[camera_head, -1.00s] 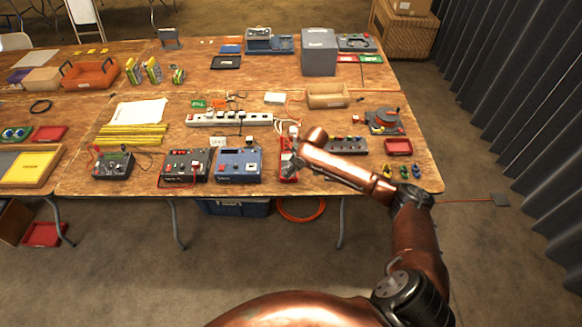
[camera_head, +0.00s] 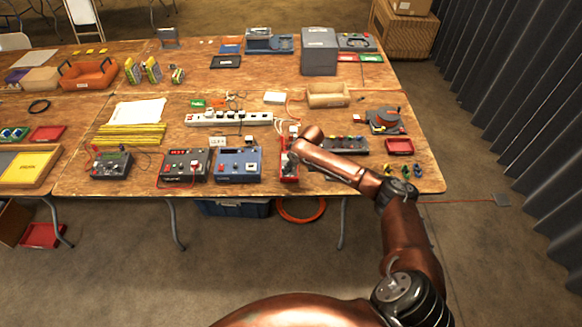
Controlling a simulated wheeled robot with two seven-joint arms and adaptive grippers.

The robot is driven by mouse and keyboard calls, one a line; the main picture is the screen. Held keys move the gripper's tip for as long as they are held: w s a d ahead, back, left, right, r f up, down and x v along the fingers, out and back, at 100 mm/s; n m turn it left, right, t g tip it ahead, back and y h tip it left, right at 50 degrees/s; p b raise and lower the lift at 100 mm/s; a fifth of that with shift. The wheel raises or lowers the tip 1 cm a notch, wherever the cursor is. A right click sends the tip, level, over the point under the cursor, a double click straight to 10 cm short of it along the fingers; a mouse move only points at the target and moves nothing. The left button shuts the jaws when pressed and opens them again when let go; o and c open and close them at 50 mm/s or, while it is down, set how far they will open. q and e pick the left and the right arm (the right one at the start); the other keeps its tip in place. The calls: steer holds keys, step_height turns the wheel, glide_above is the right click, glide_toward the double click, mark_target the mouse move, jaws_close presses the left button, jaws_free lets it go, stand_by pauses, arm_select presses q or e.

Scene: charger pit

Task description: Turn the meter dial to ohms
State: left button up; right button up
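A narrow red device (camera_head: 289,177), which may be the meter, lies near the front edge of the table, right of a blue box. My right gripper (camera_head: 289,160) is at its upper part, pointing down. The gripper and wrist cover much of its face, so its dial and setting cannot be made out. Whether the fingers touch it, and whether they are open or shut, is too small to tell. A dark unit with a greenish display and a red lead (camera_head: 112,165) stands at the left front; it could also be a meter. My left gripper is out of view.
A blue box (camera_head: 238,165) and a dark box with a red display (camera_head: 184,168) stand left of the red device. A white power strip (camera_head: 229,119) lies behind them. A dark block with knobs (camera_head: 345,145) and a red tray (camera_head: 399,146) are to the right.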

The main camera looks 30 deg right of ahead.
steer(key=shift+c, duration=0.7)
jaws_close()
